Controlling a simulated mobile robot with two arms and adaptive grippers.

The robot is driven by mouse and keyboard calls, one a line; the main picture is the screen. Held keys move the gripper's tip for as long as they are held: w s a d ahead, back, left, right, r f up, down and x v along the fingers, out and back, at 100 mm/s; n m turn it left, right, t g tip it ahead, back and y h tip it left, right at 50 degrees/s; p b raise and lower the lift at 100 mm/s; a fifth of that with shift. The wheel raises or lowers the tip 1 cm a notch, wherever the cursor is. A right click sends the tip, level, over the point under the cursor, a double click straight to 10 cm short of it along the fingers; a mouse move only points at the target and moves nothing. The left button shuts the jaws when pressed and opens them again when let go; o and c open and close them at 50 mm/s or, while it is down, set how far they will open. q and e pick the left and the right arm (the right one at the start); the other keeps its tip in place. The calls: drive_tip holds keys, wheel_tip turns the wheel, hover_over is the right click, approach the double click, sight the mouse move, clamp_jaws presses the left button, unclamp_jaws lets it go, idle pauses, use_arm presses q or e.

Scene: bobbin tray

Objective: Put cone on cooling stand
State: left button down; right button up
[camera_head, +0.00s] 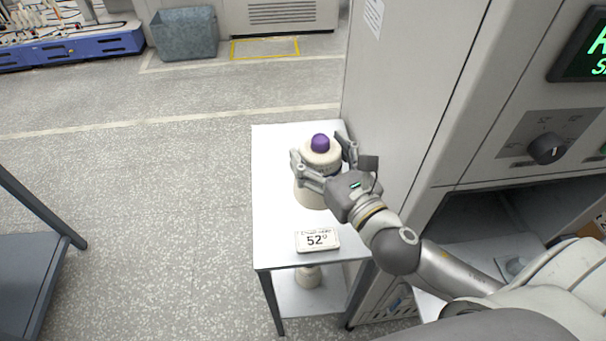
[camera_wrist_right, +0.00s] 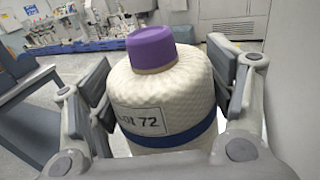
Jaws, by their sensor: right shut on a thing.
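The cone (camera_wrist_right: 175,90) is a cream yarn cone with a purple cap, a blue band and a label that ends in 72. In the head view the cone (camera_head: 310,190) is at the stand's top, upright. The cooling stand (camera_head: 273,225) is a white-topped table with dark legs. My right gripper (camera_head: 324,165) is shut on the cone, one finger on each side; its fingers also flank the cone in the right wrist view (camera_wrist_right: 165,100). I cannot tell whether the cone's base touches the top. My left gripper is not in view.
A small cone-like object (camera_head: 308,276) is on the lower shelf. A dark cart (camera_head: 35,270) is at left; floor between is clear.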

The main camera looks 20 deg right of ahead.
drive_tip(key=w+a+f, duration=0.4)
drive_tip(key=w+f, duration=0.8)
drive_tip(key=w, duration=0.1)
drive_tip(key=shift+w+a+f+b, duration=0.15)
drive_tip(key=shift+w+f+b, duration=0.1)
drive_tip(key=shift+f+b, duration=0.15)
drive_tip(key=shift+f, duration=0.15)
drive_tip(key=o, duration=1.6)
drive_tip(key=shift+o, duration=0.2)
